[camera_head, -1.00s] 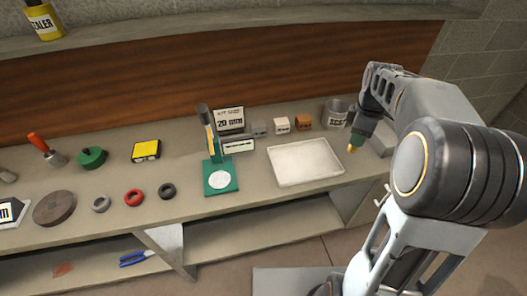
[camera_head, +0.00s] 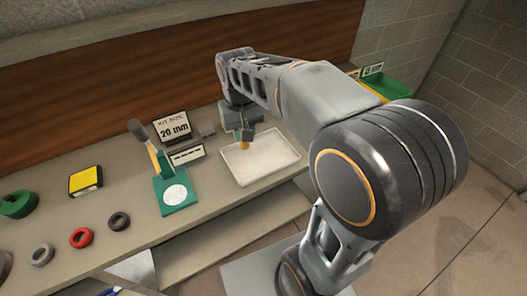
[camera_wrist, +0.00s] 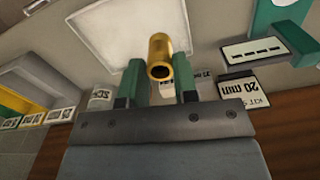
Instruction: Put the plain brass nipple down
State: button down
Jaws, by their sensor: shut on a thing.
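The plain brass nipple (camera_wrist: 160,57) is a short gold tube with an open end, held between the green fingers of my gripper (camera_wrist: 160,85) in the wrist view. In the head view my gripper (camera_head: 244,134) points down over the white tray (camera_head: 275,165), near its left back part, with the nipple (camera_head: 244,146) just below the fingers. The tray looks empty. I cannot tell whether the nipple touches the tray floor. The wrist view shows the tray (camera_wrist: 100,28) behind the nipple.
Left of the tray stand a green-based press (camera_head: 178,195) and a "20 mm" kit size sign (camera_head: 173,127). Black, red and grey rings (camera_head: 81,237) and a yellow box (camera_head: 85,181) lie farther left. A green bin (camera_head: 385,95) is at the right, partly behind my arm.

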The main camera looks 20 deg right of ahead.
jog(key=w+d+f, duration=0.2)
jog(key=d+f, duration=0.2)
jog(key=w+d+f+p, duration=0.1)
jog(key=w+d+f, duration=0.1)
jog(key=d+f, duration=0.2)
jog(key=w+d+f, duration=0.2)
jog(key=d+f, duration=0.2)
jog(key=shift+d, duration=0.1)
jog(key=shift+f, duration=0.45)
jog(key=shift+f, duration=0.15)
